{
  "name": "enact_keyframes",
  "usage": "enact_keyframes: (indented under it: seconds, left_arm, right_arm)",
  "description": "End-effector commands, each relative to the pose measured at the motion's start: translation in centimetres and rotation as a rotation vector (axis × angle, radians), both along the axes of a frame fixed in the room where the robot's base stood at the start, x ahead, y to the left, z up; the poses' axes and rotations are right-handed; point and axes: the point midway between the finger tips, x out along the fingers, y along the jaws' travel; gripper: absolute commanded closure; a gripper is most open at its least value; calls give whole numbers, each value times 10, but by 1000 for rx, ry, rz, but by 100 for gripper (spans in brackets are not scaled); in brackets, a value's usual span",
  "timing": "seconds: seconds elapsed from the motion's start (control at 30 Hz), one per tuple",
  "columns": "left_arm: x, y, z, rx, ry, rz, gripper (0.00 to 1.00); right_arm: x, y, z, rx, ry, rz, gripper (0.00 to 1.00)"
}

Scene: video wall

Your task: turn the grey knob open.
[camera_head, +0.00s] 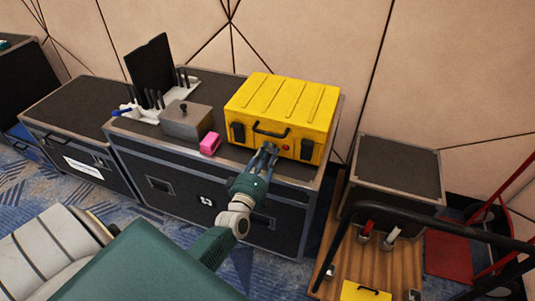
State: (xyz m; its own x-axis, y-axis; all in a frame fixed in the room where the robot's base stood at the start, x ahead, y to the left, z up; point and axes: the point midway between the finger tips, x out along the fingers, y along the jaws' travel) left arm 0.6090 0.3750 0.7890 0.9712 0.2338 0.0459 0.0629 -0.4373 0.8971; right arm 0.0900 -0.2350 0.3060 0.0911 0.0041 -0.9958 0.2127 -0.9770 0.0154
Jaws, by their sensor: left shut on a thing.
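A yellow case (285,98) stands on the dark flight case in the middle, with a black handle and black latches on its front. My left gripper (267,152) reaches up to the lower front of the yellow case, and its fingers are closed around a small grey knob (270,146). The fingers hide most of the knob, so its angle cannot be told. A small red button (285,148) sits just right of the fingertips. My right gripper is not in view.
The dark flight case (170,150) also bears a grey metal box (187,121), a pink block (210,144) and a white rack (180,88) with a black panel. At right stand another dark case (398,168) and a wooden cart (345,255) with a black rail.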

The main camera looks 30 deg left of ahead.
Motion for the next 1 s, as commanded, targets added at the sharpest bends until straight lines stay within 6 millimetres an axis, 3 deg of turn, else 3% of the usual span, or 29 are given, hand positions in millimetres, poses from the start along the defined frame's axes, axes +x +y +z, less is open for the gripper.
enact_keyframes:
  seconds: [0.23, 0.27, 0.37, 0.73, 1.0]
  left_arm:
    - [0, 1, 0, -2, 0, 1, 100]
    - [0, 1, 0, -2, 0, 1, 73]
    - [0, 1, 0, -2, 0, 1, 56]
    - [-6, -1, -1, 0, 1, 0, 56]
    - [-56, -13, -4, -1, 4, 1, 56]
  right_arm:
    - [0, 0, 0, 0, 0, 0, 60]
    - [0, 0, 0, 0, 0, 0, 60]
    - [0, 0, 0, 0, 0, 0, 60]
    - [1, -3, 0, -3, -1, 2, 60]
    - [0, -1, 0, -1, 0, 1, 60]
